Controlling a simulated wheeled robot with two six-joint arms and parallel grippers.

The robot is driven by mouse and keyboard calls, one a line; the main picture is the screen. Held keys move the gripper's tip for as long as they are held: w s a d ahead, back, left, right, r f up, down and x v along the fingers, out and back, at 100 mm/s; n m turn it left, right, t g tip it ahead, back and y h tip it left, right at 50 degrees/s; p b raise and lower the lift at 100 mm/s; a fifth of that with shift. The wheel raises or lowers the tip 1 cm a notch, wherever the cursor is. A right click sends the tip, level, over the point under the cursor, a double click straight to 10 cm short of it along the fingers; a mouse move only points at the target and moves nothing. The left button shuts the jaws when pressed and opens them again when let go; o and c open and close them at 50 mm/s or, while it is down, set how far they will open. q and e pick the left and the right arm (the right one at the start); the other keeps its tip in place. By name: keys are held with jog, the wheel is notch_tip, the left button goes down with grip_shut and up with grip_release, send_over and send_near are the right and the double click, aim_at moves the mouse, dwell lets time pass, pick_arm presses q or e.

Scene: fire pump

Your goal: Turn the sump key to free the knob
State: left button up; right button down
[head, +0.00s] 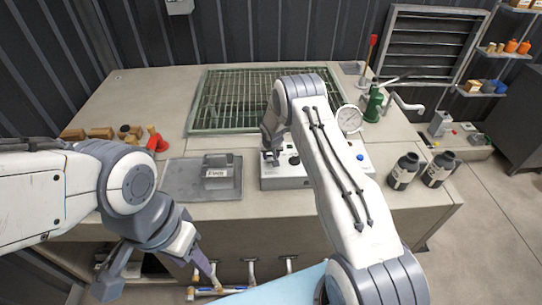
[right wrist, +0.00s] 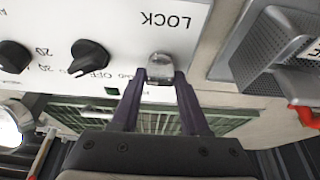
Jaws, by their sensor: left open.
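The sump key (right wrist: 160,66) is a small silvery key head below the word LOCK on the white control panel (head: 320,176). My right gripper (head: 270,155) reaches down to the panel's left end. In the right wrist view its two dark fingertips (right wrist: 160,76) are shut on the key, one on each side. A black knob (right wrist: 90,58) marked OFF sits beside the key on the panel, and a second black knob (right wrist: 14,57) lies further left. My left gripper (head: 158,270) is open and empty, low in front of the bench, away from the panel.
A grey lidded plate (head: 178,185) lies just left of the panel. A green grating (head: 235,95) lies behind it. A gauge (head: 349,119), a green pump (head: 373,104) and two dark bottles (head: 404,172) stand to the right. A red-ended fitting (head: 157,141) stands left.

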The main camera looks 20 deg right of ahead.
jog(key=shift+n, duration=0.4)
jog(key=shift+y, duration=0.3)
jog(key=shift+d+f+n+y+b, duration=0.1)
jog(key=shift+f+n+y+b, duration=0.15)
jog(key=shift+n+b, duration=0.6)
jog(key=n+y+b, duration=0.1)
jog(key=n+b, duration=0.2)
jog(key=b, duration=0.2)
jog(key=n+y+b, duration=0.1)
jog(key=n+b, duration=0.2)
jog(key=b, duration=0.3)
jog(key=n+y+b, duration=0.1)
jog(key=n+b, duration=0.2)
jog(key=b, duration=0.3)
jog(key=shift+w+d+g, duration=0.15)
jog(key=shift+d+g, duration=0.1)
jog(key=shift+g, duration=0.15)
jog(key=shift+r+n+y+b, duration=0.1)
jog(key=shift+n+y+b, duration=0.15)
jog(key=shift+n+b, duration=0.45)
jog(key=shift+r+n+g, duration=0.1)
jog(key=shift+n+g, duration=0.4)
jog(key=shift+n, duration=0.45)
jog(key=shift+w+r+n+g+y+p, duration=0.1)
jog(key=shift+n+g+y+p, duration=0.4)
jog(key=shift+n, duration=1)
